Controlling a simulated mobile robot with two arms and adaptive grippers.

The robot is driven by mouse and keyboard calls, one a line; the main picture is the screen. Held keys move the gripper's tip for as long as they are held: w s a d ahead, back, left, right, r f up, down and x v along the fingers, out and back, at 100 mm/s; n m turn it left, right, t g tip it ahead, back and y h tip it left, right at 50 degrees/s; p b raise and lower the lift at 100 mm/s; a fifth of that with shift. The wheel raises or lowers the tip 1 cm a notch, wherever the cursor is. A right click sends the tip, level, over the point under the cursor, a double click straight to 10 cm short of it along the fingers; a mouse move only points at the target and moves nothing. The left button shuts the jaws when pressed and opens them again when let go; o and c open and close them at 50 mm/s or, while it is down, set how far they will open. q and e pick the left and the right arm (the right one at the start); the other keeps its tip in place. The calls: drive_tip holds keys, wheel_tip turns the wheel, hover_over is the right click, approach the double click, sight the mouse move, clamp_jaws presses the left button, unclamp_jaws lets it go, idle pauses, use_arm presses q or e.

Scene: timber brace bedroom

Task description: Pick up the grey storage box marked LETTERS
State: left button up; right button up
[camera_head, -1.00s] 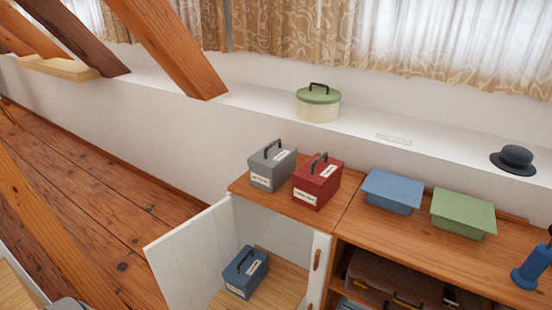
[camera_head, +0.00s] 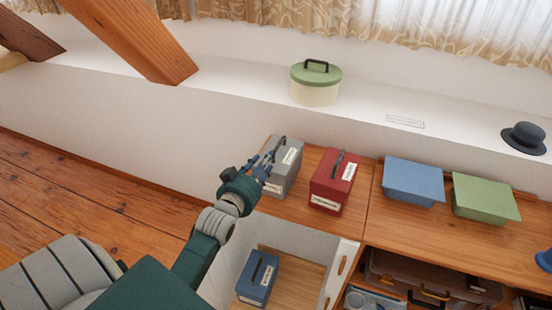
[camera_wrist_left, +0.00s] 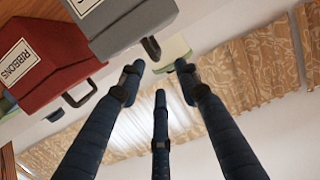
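The grey storage box (camera_head: 290,174) stands on the wooden cabinet top at the left end, with a dark handle on its lid and white labels too small to read. It also shows in the left wrist view (camera_wrist_left: 128,28), handle towards the fingers. My left gripper (camera_head: 266,160) is at the left side of the grey box, its fingers covering part of it. In the left wrist view the gripper's (camera_wrist_left: 163,80) three fingers are spread and empty, close to the handle but not closed round it. My right gripper is out of view.
A red box (camera_head: 333,182) labelled RIBBONS stands just right of the grey one. Blue (camera_head: 413,180) and green (camera_head: 484,197) lidded boxes are farther right. A blue box (camera_head: 258,278) sits in the open cabinet below. A round green-lidded box (camera_head: 316,88) stands on the ledge behind.

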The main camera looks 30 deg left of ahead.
sight(277, 147)
use_arm(q)
drive_tip(key=w, duration=0.4)
drive_tip(key=shift+f, duration=0.1)
drive_tip(key=shift+w+a+f, duration=0.1)
drive_tip(key=shift+w+f, duration=0.05)
drive_tip(key=shift+w, duration=0.1)
drive_tip(key=shift+w+a+f, duration=0.1)
drive_tip(key=shift+w+a, duration=0.05)
drive_tip(key=shift+w, duration=0.1)
drive_tip(key=p+x, duration=0.1)
drive_tip(key=x, duration=0.3)
drive_tip(key=shift+w, duration=0.15)
drive_tip(key=shift+w+a+f, duration=0.15)
drive_tip(key=shift+w+a, duration=0.05)
drive_tip(key=shift+w, duration=0.15)
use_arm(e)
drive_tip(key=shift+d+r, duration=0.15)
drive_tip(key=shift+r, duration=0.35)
use_arm(q)
drive_tip(key=shift+s, duration=0.1)
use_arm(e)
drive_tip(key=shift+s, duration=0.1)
